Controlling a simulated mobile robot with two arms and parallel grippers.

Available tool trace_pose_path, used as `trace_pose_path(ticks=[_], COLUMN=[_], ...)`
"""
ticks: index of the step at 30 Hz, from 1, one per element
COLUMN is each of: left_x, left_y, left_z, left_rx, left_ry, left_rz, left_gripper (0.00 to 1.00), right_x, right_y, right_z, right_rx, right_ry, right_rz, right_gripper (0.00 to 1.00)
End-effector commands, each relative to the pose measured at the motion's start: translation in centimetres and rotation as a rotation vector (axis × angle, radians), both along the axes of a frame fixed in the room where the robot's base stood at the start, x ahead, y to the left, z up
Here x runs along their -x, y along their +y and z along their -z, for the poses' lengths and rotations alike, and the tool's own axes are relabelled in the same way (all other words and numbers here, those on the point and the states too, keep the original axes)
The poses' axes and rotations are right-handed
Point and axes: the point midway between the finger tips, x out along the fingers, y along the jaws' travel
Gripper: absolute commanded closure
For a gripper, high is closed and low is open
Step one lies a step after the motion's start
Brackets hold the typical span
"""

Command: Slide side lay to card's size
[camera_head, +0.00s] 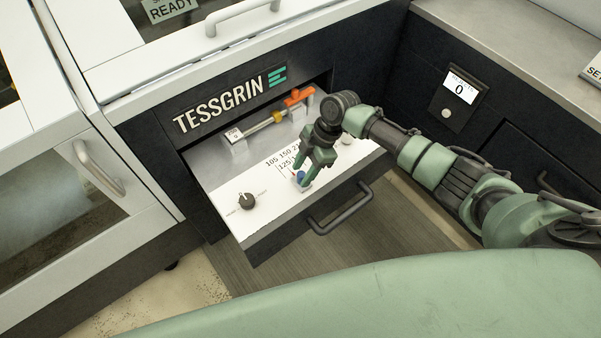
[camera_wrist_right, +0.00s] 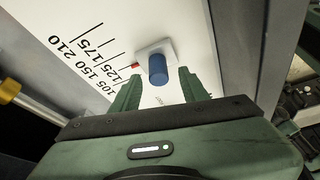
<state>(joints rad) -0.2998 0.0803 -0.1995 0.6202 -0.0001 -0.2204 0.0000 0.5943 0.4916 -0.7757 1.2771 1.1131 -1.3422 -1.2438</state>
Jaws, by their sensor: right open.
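The side lay is a white block with a blue knob (camera_wrist_right: 158,68) and a small red pointer (camera_wrist_right: 134,66). In the right wrist view it sits beside the printed scale (camera_wrist_right: 85,62), which reads 105 to 210. The pointer is near the low end, around 125; the exact mark is unclear. My right gripper (camera_wrist_right: 159,82) is open, with its fingers reaching to either side of the blue knob; contact is unclear. In the head view the blue knob (camera_head: 300,176) shows at the fingertips of my right gripper (camera_head: 303,172). My left gripper is not in view.
Behind are a rod with a yellow collar (camera_head: 278,116) and an orange part (camera_head: 298,96). A counter display (camera_head: 460,88) reads 0.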

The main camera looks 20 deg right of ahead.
Motion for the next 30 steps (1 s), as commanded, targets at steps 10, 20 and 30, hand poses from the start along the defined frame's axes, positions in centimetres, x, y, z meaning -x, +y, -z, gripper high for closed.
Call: trace_pose_path(ticks=[10, 20, 30], left_x=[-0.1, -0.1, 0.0], left_y=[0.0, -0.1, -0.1], left_z=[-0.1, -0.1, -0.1], left_rx=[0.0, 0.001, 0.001], left_ry=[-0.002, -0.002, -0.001], left_rz=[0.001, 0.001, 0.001], left_gripper=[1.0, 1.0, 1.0], right_x=[0.1, 0.1, 0.0], right_y=[0.7, 0.7, 0.7], right_z=[1.8, 1.8, 1.7], right_rx=[0.001, 0.0, 0.0], right_ry=[-0.001, -0.001, -0.001], right_rz=[0.0, 0.0, 0.001], right_gripper=[0.55, 1.0, 1.0])
